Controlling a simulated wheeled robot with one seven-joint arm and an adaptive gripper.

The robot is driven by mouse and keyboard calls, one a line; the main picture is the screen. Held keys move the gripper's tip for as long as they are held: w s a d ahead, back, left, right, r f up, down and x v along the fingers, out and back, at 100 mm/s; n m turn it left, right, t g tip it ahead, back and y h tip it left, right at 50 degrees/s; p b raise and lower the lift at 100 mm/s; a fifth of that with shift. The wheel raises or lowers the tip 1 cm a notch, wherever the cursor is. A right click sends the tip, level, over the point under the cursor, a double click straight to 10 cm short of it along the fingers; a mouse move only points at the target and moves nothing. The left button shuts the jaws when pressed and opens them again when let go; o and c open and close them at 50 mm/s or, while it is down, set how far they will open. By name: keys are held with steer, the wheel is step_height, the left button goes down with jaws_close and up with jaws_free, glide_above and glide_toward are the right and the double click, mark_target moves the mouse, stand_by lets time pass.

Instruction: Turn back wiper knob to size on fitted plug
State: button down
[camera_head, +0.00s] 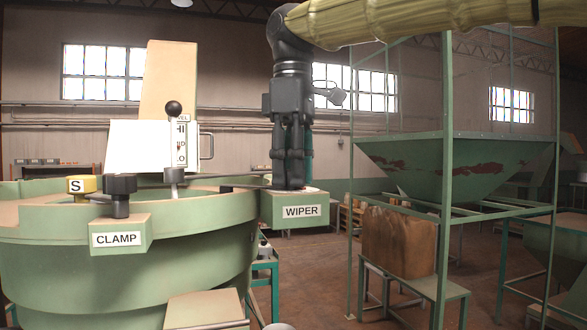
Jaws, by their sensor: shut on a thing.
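My gripper (288,180) points straight down at the WIPER block (301,211) on the right rim of the green bowl (130,255). Its jaws are shut on the wiper knob, which the fingers hide almost wholly. A pale dial edge shows around the fingertips, but I cannot read any size mark or the knob's pointer. A dark wiper arm (240,186) runs left from the block across the bowl rim. A yellow plug marked S (81,185) sits at the bowl's left rim.
A black clamp knob (121,190) stands on the CLAMP block (118,240). A ball-topped lever (173,108) stands before a marked plate (182,143). A green hopper frame (446,170) rises at right, with a brown sack (398,240) on a stand.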

steer(key=shift+d+r, duration=0.1)
steer(key=shift+r, duration=0.15)
steer(key=c, duration=1.2)
jaws_free()
steer(key=shift+o, duration=1.1)
steer(key=shift+f, duration=0.15)
step_height(320, 180, up, 12)
steer(key=shift+c, duration=0.3)
